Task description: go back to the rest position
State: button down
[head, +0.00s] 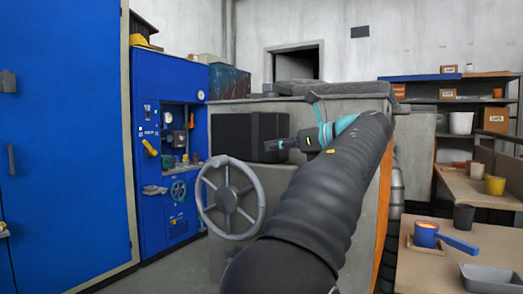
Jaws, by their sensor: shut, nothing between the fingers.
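My gripper (270,145) is shut and empty in the head view. It points left, in front of a dark box-shaped opening or block (235,137) on the grey machine (350,101). My thick dark arm rises from the bottom middle and bends back at the upper right, with turquoise joints near the gripper. I cannot tell how far the fingers are from the machine's face. My arm hides part of the machine's front.
A spoked handwheel (230,197) stands left of my arm. A blue control cabinet (172,150) and a large blue door (65,150) are at left. Floor shows at lower left.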

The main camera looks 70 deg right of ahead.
jog(key=shift+s+r, duration=0.1)
jog(key=shift+s, duration=0.3)
